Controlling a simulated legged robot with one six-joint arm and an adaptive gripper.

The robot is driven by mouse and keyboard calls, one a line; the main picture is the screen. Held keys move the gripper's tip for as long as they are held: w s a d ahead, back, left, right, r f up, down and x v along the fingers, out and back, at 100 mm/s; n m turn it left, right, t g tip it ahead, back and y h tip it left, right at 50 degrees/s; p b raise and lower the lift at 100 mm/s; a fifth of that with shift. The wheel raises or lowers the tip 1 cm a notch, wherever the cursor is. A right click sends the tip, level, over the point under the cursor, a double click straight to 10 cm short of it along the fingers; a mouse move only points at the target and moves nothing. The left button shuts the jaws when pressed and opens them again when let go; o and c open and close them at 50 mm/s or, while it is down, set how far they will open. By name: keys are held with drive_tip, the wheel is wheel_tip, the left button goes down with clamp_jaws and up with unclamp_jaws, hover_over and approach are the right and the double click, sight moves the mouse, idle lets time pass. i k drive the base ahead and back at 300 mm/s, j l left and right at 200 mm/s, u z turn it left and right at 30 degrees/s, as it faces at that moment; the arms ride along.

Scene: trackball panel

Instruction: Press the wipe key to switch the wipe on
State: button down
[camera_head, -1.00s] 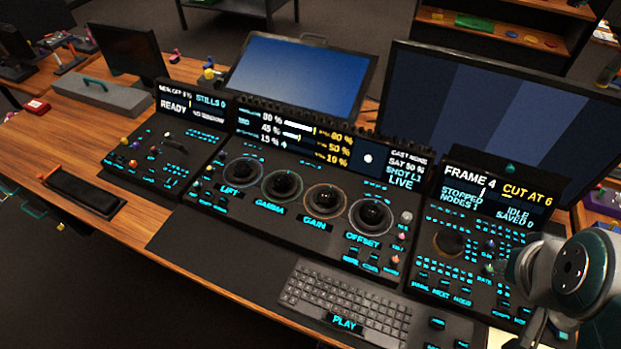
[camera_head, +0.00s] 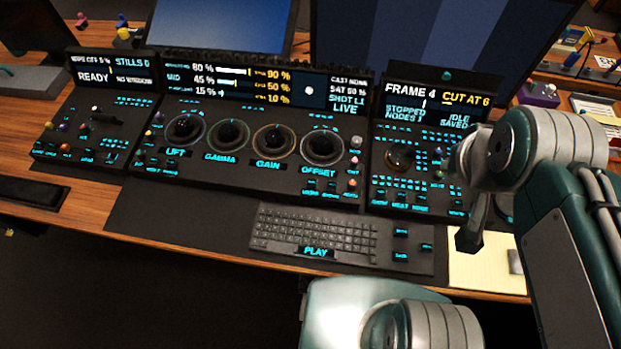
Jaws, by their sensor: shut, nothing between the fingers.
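The left panel (camera_head: 125,115) of the console stands at the left of the head view. Its screen (camera_head: 108,69) reads "WIPE OFF" with a percentage, "STILLS 0" and "READY". Below the screen are a small lever (camera_head: 100,114), several coloured knobs and a row of small cyan-labelled keys (camera_head: 62,156). The labels are too small to read, so I cannot tell which one is the wipe key. My gripper (camera_head: 468,240) is shut and empty. It points down at the front of the right panel (camera_head: 392,135), far to the right of the left panel, and covers part of that panel's right side.
The middle panel (camera_head: 236,172) carries four trackballs, "several" keys and a screen. A keyboard (camera_head: 315,232) with a PLAY key lies in front. Large monitors (camera_head: 420,40) stand behind. A yellow pad (camera_head: 480,265) lies at the right. A black tray (camera_head: 25,192) lies at the left.

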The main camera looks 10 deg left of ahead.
sight(312, 184)
drive_tip(key=j+z, duration=0.15)
drive_tip(key=j, duration=2.55)
drive_tip(key=k, duration=0.05)
